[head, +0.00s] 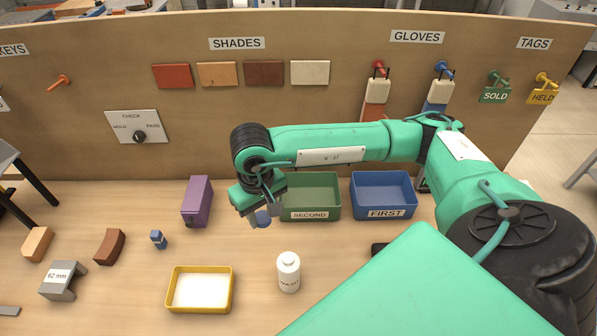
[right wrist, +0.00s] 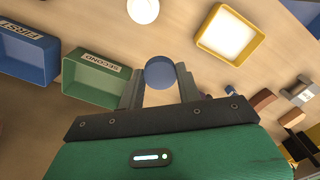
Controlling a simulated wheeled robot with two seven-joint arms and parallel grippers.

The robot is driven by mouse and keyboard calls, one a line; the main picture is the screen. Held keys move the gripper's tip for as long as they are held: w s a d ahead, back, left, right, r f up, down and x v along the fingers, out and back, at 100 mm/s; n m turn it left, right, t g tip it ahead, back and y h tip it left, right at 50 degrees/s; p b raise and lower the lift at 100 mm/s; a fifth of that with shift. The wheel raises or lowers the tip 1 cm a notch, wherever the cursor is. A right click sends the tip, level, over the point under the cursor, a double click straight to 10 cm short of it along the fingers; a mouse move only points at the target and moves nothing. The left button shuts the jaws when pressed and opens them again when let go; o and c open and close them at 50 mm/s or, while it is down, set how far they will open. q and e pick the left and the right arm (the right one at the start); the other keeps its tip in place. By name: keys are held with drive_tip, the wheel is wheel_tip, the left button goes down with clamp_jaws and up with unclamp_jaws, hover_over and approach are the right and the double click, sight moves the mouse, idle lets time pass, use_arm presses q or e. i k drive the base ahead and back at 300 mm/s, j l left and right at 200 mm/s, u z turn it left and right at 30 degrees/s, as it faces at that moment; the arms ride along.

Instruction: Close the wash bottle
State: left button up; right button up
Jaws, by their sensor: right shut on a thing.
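The wash bottle (head: 288,272) is white and stands upright on the table, with dark lettering on its front. No cap shows on its neck in the head view. Its round white top also shows at the upper edge of the right wrist view (right wrist: 143,10). My right gripper (head: 260,210) is shut on a round blue cap (head: 263,219), held above the table behind and left of the bottle. In the right wrist view the cap (right wrist: 160,73) sits between the two fingertips. My left gripper is not in view.
A green SECOND bin (head: 310,214) and a blue FIRST bin (head: 386,211) stand behind the bottle. A yellow-rimmed tray (head: 170,290) is left of it. A purple block (head: 197,202), a small blue piece (head: 158,240) and several bricks lie further left. Table between cap and bottle is clear.

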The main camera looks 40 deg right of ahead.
sight(289, 263)
drive_tip(key=k+l, duration=0.2)
drive_tip(key=l, duration=0.15)
drive_tip(key=k+l, duration=0.15)
drive_tip(key=l, duration=0.2)
drive_tip(key=k+l+z, duration=0.1)
drive_tip(key=l, duration=0.25)
drive_tip(key=k, duration=0.1)
